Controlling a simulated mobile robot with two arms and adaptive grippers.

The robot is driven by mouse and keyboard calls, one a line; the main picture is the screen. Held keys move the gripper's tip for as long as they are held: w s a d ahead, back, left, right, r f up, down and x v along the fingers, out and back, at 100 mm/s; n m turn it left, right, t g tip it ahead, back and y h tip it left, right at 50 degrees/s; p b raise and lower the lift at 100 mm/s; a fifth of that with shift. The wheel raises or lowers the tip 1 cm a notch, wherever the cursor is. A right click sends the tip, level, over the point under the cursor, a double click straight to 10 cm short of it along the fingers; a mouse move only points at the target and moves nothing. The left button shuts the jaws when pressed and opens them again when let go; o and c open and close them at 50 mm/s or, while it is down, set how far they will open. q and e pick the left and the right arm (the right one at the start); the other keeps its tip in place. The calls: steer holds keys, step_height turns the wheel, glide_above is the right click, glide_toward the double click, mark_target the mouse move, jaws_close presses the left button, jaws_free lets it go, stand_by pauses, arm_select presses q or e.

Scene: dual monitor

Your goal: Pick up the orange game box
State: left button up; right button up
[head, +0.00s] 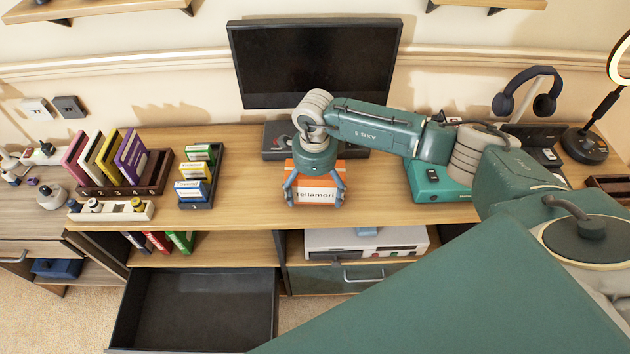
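The orange game box (316,193) stands on the wooden desk, in front of the monitor's base. Its front has a white label reading "Tellamori". My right gripper (315,191) comes down over it from above, with one blue-grey finger at the box's left side and one at its right side. The fingers look close to or touching the sides, but I cannot tell if they press on it. The gripper body hides the upper part of the box. My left gripper is not in view.
A black monitor (315,65) stands behind. A green console (440,183) is just right of the box. Game cartridges in a rack (196,176) and a book holder (125,172) stand left. An open drawer (196,310) juts out below the desk. Headphones (527,92) and a lamp are at right.

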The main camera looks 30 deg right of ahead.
steer(key=c, duration=1.2)
steer(key=shift+c, duration=0.2)
steer(key=shift+r, duration=0.2)
